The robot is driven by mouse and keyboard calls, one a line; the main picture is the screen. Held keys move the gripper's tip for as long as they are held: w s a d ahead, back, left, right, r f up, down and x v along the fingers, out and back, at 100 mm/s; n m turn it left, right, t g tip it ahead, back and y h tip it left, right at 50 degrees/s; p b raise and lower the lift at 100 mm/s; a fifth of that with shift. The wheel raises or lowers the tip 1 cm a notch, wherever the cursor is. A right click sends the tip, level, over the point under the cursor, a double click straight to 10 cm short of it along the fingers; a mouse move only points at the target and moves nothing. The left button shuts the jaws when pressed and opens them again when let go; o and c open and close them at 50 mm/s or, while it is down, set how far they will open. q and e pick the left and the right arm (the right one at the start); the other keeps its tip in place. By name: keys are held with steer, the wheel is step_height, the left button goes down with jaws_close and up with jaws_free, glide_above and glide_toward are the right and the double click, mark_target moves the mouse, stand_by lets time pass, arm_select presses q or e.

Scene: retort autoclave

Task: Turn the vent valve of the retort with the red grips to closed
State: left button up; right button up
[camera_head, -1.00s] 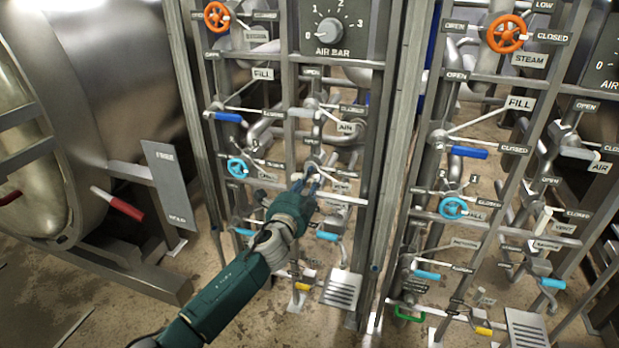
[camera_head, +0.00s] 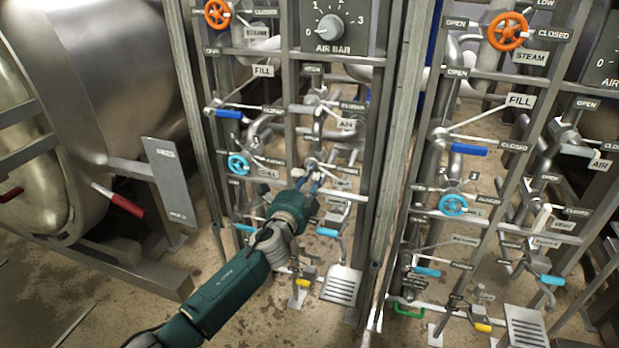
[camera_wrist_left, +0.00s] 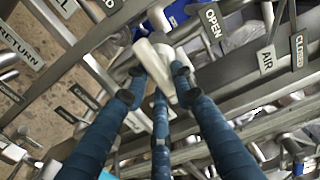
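The retort vessel with red grips (camera_head: 122,204) stands at the left of the head view. Its valve panel is beside it, in the middle. My left gripper (camera_head: 311,181) reaches into this panel at a pale valve handle, below the AIR label. In the left wrist view, the blue fingers (camera_wrist_left: 158,92) close around the whitish handle (camera_wrist_left: 152,62), with fingertips on both sides of it. An OPEN label (camera_wrist_left: 212,20) is just right of the handle there. The handle's exact angle is hard to read, as the fingers partly cover it. My right gripper is not in view.
The same panel has an orange wheel (camera_head: 217,13), a light-blue wheel (camera_head: 238,164), a dark-blue lever (camera_head: 229,114) and an AIR BAR dial (camera_head: 330,27). A steel post (camera_head: 395,160) separates it from a similar panel at right. Pipes and bars crowd closely around the fingers.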

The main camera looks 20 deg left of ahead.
arm_select(q)
steer(key=shift+o, duration=0.7)
steer(key=s, duration=1.2)
steer(key=shift+a, duration=0.2)
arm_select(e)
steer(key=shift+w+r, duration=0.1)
